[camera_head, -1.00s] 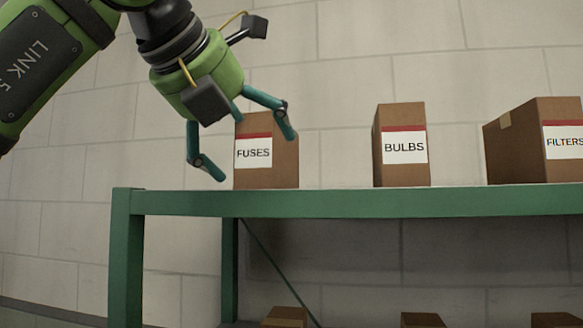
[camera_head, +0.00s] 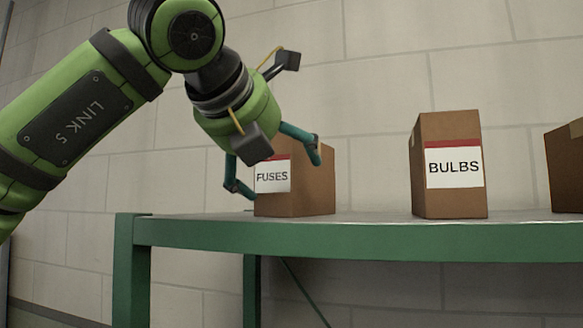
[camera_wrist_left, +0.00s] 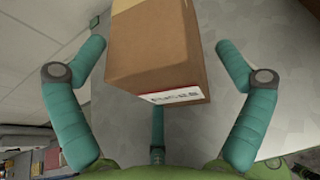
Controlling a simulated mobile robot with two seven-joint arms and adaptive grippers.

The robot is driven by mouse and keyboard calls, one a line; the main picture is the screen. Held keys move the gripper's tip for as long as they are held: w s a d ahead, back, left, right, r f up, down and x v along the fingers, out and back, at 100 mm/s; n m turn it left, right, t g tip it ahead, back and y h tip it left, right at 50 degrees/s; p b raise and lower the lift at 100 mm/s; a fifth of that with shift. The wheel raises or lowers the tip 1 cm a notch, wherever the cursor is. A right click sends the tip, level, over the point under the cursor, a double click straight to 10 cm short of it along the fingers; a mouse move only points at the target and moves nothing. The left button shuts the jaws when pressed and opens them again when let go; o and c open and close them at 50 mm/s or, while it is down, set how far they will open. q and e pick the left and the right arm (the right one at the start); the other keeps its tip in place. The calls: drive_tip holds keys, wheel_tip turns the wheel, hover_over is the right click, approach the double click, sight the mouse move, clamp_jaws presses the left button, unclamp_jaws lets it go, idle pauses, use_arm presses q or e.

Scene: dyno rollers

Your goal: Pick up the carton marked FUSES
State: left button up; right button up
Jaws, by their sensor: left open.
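The FUSES carton (camera_head: 300,193) is a brown box with a white label and red stripe, upright on the left part of the green shelf (camera_head: 350,234). My left gripper (camera_head: 275,178) is open in front of it, and its palm hides part of the carton's upper side. In the left wrist view the carton (camera_wrist_left: 158,55) lies ahead between the spread teal fingers of the left gripper (camera_wrist_left: 158,60), with a gap on both sides. The fingers do not appear to touch it. My right gripper is out of view.
The BULBS carton (camera_head: 449,190) stands to the right on the same shelf, with clear shelf top between it and the FUSES carton. Another brown carton (camera_head: 566,170) is cut off at the right edge. A pale block wall (camera_head: 380,80) stands behind.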

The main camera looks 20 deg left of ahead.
use_arm(q)
drive_tip(key=shift+f, duration=0.1)
drive_tip(key=c, duration=1.2)
